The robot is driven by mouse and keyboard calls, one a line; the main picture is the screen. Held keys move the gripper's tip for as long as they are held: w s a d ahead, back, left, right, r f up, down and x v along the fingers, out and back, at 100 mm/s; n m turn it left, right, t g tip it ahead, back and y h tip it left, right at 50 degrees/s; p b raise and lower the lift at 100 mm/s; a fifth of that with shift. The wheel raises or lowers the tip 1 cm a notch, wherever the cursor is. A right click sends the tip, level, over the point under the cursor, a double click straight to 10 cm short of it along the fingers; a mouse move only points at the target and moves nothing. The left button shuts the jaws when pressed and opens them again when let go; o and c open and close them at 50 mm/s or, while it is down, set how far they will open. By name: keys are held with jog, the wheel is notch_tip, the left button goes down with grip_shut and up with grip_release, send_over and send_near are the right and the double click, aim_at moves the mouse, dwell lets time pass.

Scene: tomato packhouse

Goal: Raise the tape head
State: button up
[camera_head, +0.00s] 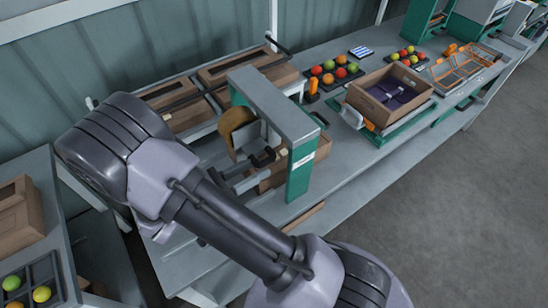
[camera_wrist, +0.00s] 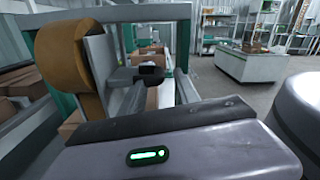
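The tape head stands under a grey and green arch (camera_head: 272,105) on the bench. It carries a brown tape roll (camera_head: 235,127) and a pale plate, with a black handle (camera_head: 263,157) at its front. In the wrist view the tape roll (camera_wrist: 68,58) is at the upper left, and the black handle (camera_wrist: 148,75) sticks out to the right of the pale plate. My gripper's grey housing (camera_wrist: 185,150), with a green light, fills the bottom of the wrist view, just before the tape head. Its fingertips cannot be made out. In the head view my arm hides it.
Brown cartons (camera_head: 240,68) lie behind the arch. To its right are a tray of tomatoes (camera_head: 333,73) and an open carton (camera_head: 388,95) on a green-edged stand. Another bench with a carton (camera_head: 18,215) is at the left. Grey floor is clear at the right.

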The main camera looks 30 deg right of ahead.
aim_at(276, 155)
jog(key=d+b, duration=0.1)
jog(key=d, duration=0.5)
jog(key=shift+w+d, duration=0.15)
jog(key=shift+d, duration=0.2)
grip_shut()
dwell(1.0)
